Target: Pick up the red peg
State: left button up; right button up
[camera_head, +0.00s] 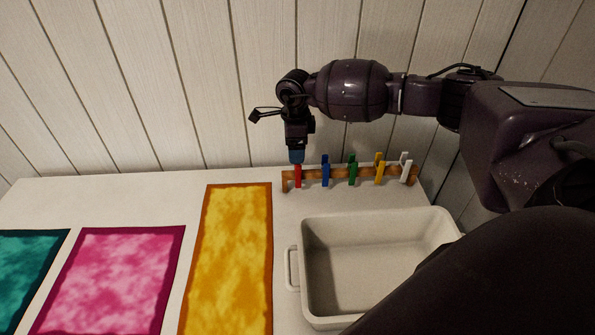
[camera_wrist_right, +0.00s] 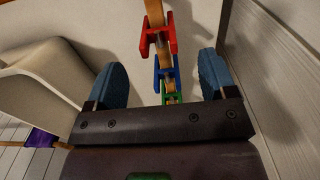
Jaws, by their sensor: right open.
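The red peg (camera_head: 298,177) is clipped at the left end of a low wooden rail (camera_head: 310,177) at the back of the table. My right gripper (camera_head: 297,156) points down just above it, with blue fingertips close to its top. In the right wrist view the fingers (camera_wrist_right: 162,82) are spread apart, with nothing held between them. There the red peg (camera_wrist_right: 158,40) shows on the rail, up the picture from the gap between the fingers. Whether a fingertip touches the peg cannot be told. My left gripper is not in view.
Blue (camera_head: 325,170), green (camera_head: 352,169), yellow (camera_head: 379,168) and white (camera_head: 405,170) pegs sit along the rail to the right. A whitish basin (camera_head: 309,268) stands in front. Teal (camera_head: 22,268), pink (camera_head: 122,285) and yellow (camera_head: 235,250) cloths lie left. The panelled wall (camera_head: 215,80) is close behind.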

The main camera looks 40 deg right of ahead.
aim_at(298, 167)
notch_tip(298, 167, down, 2)
jog(key=shift+f, duration=0.1)
jog(key=shift+s+d+f, duration=0.1)
jog(key=shift+s+f, duration=0.05)
jog(key=shift+f, duration=1.15)
jog(key=shift+s+d+f, duration=0.1)
jog(key=shift+f, duration=1.2)
jog(key=c, duration=1)
notch_tip(298, 167, up, 20)
jog(key=shift+r+p, duration=0.1)
jog(key=shift+p, duration=0.35)
